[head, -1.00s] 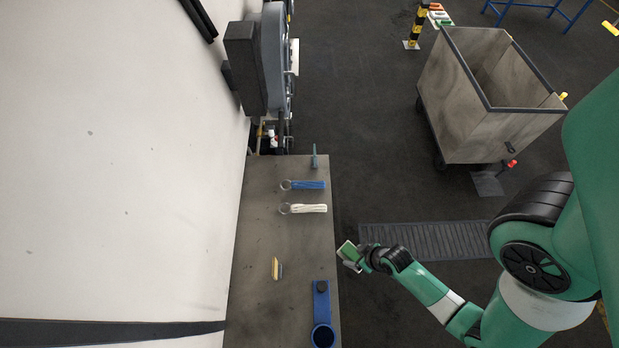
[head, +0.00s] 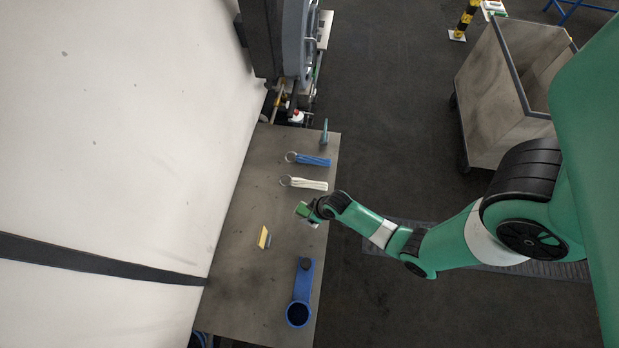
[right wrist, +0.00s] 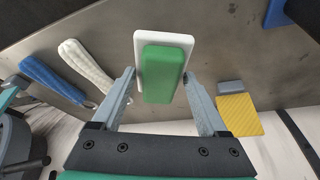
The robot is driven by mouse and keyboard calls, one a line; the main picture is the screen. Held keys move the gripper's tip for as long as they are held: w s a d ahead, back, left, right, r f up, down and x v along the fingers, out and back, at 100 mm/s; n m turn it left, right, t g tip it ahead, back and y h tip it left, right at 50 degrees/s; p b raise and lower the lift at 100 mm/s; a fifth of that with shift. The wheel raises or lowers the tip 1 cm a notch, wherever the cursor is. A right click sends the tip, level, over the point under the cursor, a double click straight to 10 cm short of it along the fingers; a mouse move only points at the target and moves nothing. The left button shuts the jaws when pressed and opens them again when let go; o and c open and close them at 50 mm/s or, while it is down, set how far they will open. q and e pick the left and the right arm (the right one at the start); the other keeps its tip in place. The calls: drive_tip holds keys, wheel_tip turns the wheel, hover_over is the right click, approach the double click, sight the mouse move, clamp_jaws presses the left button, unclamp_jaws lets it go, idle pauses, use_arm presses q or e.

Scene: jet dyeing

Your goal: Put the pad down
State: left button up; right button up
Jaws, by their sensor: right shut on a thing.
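The pad (right wrist: 163,45) is a white slab with a green block on its back. In the right wrist view it sits between the two fingers of my right gripper (right wrist: 167,95), which is shut on the green block. In the head view the green pad (head: 302,209) shows at the tip of my right gripper (head: 310,212), over the right half of the grey table (head: 240,290). I cannot tell whether the pad touches the table. My left gripper is not in view.
On the table, a blue strand bundle (head: 315,161) and a white one (head: 309,184) lie beyond the gripper. A yellow pad (head: 263,237) lies to the left. A blue tool with a round cup (head: 298,312) lies nearer. Bare tabletop lies between them.

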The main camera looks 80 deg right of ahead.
wheel_tip(320, 180, down, 4)
drive_tip(key=shift+b, duration=0.7)
drive_tip(key=shift+f, duration=0.2)
drive_tip(key=shift+f, duration=0.25)
drive_tip(key=o, duration=1.1)
drive_tip(key=shift+r, duration=0.1)
drive_tip(key=shift+p+v, duration=1.95)
drive_tip(key=shift+v, duration=2)
